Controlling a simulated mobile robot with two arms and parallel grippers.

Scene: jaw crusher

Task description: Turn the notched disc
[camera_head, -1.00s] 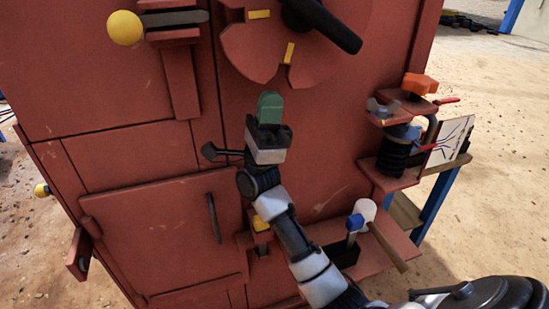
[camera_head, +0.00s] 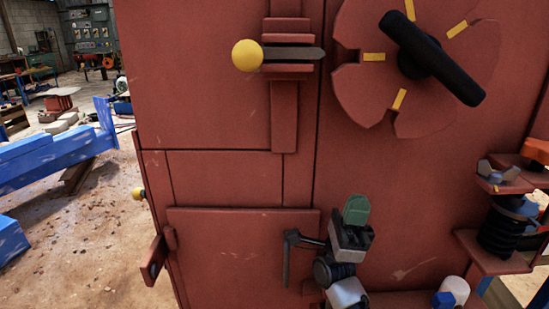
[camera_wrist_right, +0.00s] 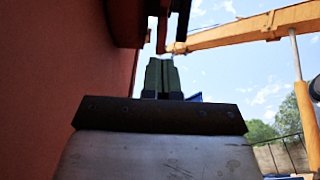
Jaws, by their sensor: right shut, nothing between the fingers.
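The notched disc (camera_head: 355,90) is red-brown, with yellow marks beside its notches, and sits on the upper right of the red machine front. A black bar handle (camera_head: 432,58) crosses its middle at a slant. My right gripper (camera_head: 356,208) is below the disc, apart from it, with green fingers pointing up; it is shut and empty. In the right wrist view the fingers (camera_wrist_right: 161,75) point up together, and a dark part above them cannot be made out clearly. My left gripper is not in view.
A bolt with a yellow knob (camera_head: 247,55) lies left of the disc. A door (camera_head: 235,255) with a black handle is lower left of my gripper. Shelves with a black spring (camera_head: 500,232) stick out at the right.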

